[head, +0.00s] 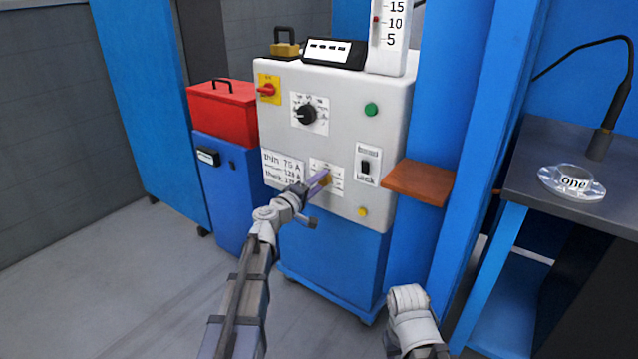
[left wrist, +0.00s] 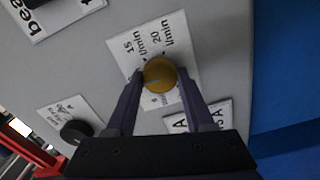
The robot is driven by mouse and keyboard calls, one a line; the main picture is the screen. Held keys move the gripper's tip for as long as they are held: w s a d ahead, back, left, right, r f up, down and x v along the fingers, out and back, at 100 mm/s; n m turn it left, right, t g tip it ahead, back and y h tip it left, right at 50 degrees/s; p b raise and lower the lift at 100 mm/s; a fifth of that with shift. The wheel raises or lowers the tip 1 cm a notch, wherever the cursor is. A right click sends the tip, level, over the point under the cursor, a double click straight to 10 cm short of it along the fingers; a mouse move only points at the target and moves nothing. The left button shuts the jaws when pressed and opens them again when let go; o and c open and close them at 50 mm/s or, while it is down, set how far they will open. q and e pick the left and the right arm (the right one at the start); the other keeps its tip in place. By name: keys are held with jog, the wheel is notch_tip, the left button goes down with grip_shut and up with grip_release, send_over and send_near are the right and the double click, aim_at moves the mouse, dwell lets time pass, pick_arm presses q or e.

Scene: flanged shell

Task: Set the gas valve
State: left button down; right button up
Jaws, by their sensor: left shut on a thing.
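The gas valve is a round brass-yellow knob (head: 327,180) on a white scale plate, low on the front of the grey machine panel (head: 345,110). In the left wrist view the knob (left wrist: 160,74) sits between the fingers, with printed "15 l/min" and "20 l/min" beside it. My left gripper (head: 319,182) is shut on the knob, one finger on each side; it also shows in the left wrist view (left wrist: 160,88). The fingers hide part of the plate. A white flow gauge (head: 388,40) marked 5, 10, 15 stands on top, with a red mark near 10. My right gripper is not visible.
The panel also carries a black dial (head: 306,114), a red switch (head: 267,90), a green button (head: 371,109) and a rocker switch (head: 365,167). A brown shelf (head: 420,182) juts out at right. A dark table (head: 530,150) holds a clear flanged piece (head: 572,182).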

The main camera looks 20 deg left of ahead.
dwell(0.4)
pick_arm(q)
jog(key=shift+c, duration=1.4)
grip_release()
jog(key=v, duration=0.7)
jog(key=shift+s, duration=0.4)
